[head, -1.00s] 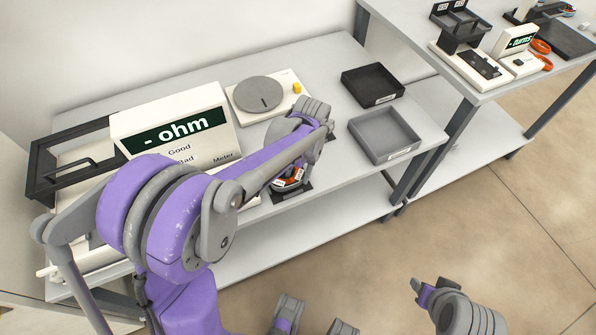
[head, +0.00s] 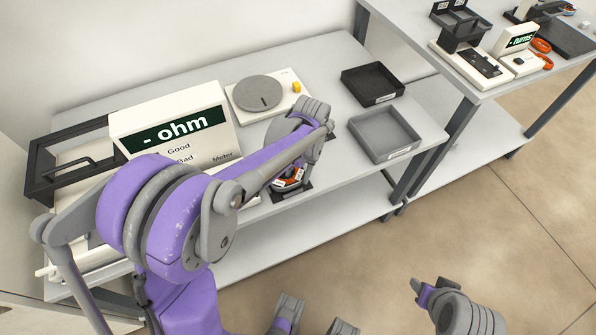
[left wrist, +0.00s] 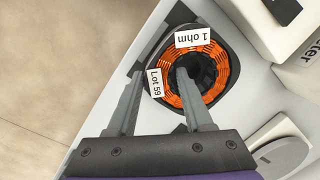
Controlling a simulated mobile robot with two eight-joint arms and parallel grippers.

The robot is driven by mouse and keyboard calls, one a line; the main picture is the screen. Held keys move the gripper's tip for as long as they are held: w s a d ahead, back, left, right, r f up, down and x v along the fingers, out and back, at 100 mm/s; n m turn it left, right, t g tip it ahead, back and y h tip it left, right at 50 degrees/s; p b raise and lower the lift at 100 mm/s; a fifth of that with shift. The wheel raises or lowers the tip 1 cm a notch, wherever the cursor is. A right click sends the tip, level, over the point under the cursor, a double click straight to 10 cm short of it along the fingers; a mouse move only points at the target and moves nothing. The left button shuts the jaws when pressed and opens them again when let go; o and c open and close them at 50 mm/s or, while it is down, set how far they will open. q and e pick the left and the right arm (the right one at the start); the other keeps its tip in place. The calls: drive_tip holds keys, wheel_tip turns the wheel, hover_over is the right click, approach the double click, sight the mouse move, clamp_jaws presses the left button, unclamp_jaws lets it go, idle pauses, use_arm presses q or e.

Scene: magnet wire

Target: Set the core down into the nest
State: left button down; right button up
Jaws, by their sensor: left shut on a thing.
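The core (left wrist: 221,66) is a ring wound with orange wire, with white tags reading "1 ohm" and "Lot 59". It also shows in the head view (head: 291,179), partly behind my arm. My left gripper (left wrist: 160,76) is shut on the ring's wall, one finger in the centre hole and one outside. The dark nest (left wrist: 178,14) shows around and under the core; in the head view its black base (head: 292,194) lies near the table's front edge. I cannot tell whether the core touches its floor. My right gripper (head: 421,289) is off the table, low in the head view.
The meter box (head: 180,130) reading "- ohm" stands left of the nest. A white unit with a grey disc (head: 258,93) is behind. A black tray (head: 372,84) and a grey tray (head: 385,134) sit to the right. A second table is at upper right.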

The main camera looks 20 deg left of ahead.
use_arm(q)
drive_tip(key=shift+f+b, duration=0.55)
drive_tip(key=shift+f, duration=0.2)
drive_tip(key=shift+c, duration=1.1)
unclamp_jaws()
drive_tip(key=shift+r, duration=0.1)
drive_tip(key=shift+w+d+r+p, duration=0.1)
drive_tip(key=shift+d+r+p, duration=0.05)
drive_tip(key=shift+r+p, duration=0.95)
drive_tip(key=shift+w+d+r+p, duration=0.1)
drive_tip(key=shift+r+p, duration=0.55)
drive_tip(key=shift+r, duration=0.7)
wheel_tip(320, 180, up, 11)
drive_tip(key=w+d, duration=0.1)
drive_tip(key=shift+f+p, duration=0.15)
drive_tip(key=shift+p, duration=0.3)
